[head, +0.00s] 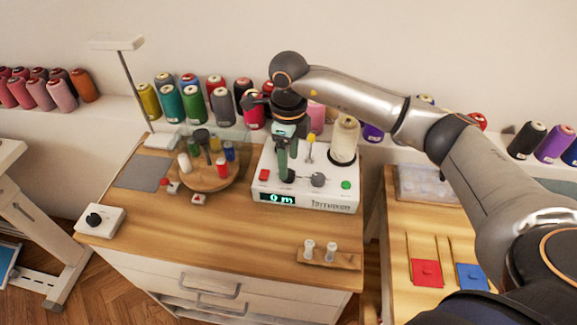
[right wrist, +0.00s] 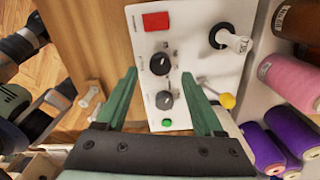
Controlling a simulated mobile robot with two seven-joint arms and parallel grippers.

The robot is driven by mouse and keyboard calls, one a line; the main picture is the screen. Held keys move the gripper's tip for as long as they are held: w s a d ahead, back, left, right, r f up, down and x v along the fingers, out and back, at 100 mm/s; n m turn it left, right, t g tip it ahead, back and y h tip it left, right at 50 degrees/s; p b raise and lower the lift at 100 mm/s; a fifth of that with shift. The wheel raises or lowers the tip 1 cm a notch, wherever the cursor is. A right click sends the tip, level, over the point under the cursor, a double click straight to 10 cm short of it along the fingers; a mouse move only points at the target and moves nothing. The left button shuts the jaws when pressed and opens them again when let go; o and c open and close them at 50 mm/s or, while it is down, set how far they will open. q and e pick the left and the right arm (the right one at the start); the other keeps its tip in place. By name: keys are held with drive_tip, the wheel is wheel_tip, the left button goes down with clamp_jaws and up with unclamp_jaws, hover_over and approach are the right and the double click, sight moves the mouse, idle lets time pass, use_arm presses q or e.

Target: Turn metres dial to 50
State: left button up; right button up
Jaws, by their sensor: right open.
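The white winding machine (head: 330,200) stands on the wooden cabinet, with its display (head: 278,197) reading "0 m". In the right wrist view its panel (right wrist: 203,55) carries two dark dials, one (right wrist: 160,63) nearer the red button (right wrist: 155,21) and one (right wrist: 165,100) nearer the green button (right wrist: 166,122). I cannot read which is the metres dial. One dial (head: 318,180) shows in the head view; the other is largely hidden by my right gripper (head: 286,170). The right gripper is open and empty above the panel; its fingers (right wrist: 163,85) appear either side of the dials. My left gripper is not clearly seen.
A cream thread cone (head: 344,140) and a yellow-knobbed lever (head: 310,140) stand at the machine's back. A round wooden spool stand (head: 205,178) is to its left. Coloured cones line the shelf behind.

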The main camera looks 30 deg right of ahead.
sight(289, 173)
drive_tip(key=shift+f, duration=1.75)
clamp_jaws()
